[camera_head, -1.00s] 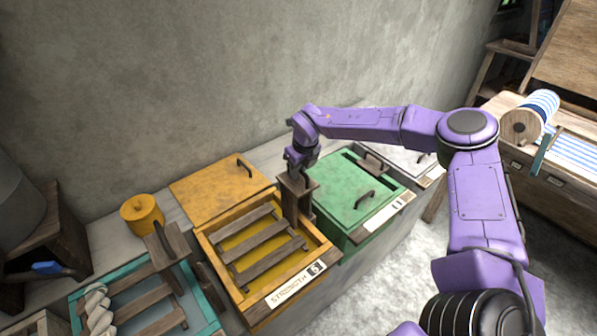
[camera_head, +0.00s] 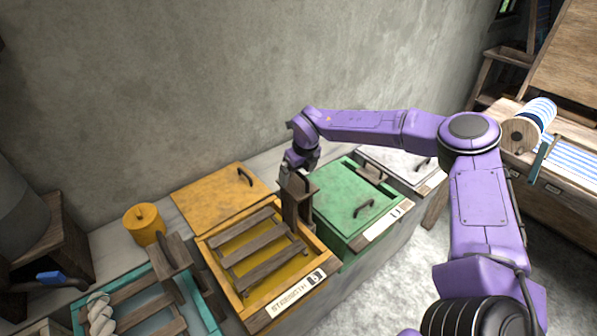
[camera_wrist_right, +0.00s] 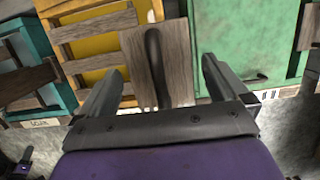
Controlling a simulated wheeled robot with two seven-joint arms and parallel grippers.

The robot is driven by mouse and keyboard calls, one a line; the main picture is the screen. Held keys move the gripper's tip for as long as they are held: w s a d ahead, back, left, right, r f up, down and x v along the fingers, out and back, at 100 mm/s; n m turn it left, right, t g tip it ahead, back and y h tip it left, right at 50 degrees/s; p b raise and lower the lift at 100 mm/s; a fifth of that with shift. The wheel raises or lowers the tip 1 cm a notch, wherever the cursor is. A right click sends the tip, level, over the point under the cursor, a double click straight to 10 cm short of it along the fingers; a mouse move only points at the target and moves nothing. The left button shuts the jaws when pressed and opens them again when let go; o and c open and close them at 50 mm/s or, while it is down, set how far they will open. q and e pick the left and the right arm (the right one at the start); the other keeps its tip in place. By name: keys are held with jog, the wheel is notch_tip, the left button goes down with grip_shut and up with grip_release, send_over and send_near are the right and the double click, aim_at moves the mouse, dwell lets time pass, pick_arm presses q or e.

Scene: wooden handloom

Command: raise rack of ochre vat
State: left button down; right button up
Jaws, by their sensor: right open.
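The ochre vat (camera_head: 247,304) stands open, its orange lid (camera_head: 200,203) lying behind it. A slatted wooden rack (camera_head: 262,262) lies across the vat over yellow liquid, with an upright wooden post (camera_head: 300,210) at its right side. My right gripper (camera_head: 298,172) is at the top of this post. In the right wrist view my right gripper (camera_wrist_right: 157,85) is open, with its fingers on either side of the post's board and dark handle (camera_wrist_right: 155,60). A gap shows between fingers and handle. My left gripper is not in view.
A closed green vat (camera_head: 345,200) stands to the right, with a white-lidded one (camera_head: 400,165) beyond. A teal vat (camera_head: 205,310) with a rack and pale yarn (camera_head: 100,314) is at the left. An orange canister (camera_head: 143,224) stands behind it. The wall is close behind.

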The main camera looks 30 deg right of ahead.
jog(key=p+v, duration=0.1)
jog(key=v, duration=0.1)
jog(key=w+p+v, duration=0.1)
jog(key=p+v, duration=0.3)
jog(key=v, duration=0.1)
jog(key=shift+w+r, duration=0.25)
jog(key=shift+f, duration=0.15)
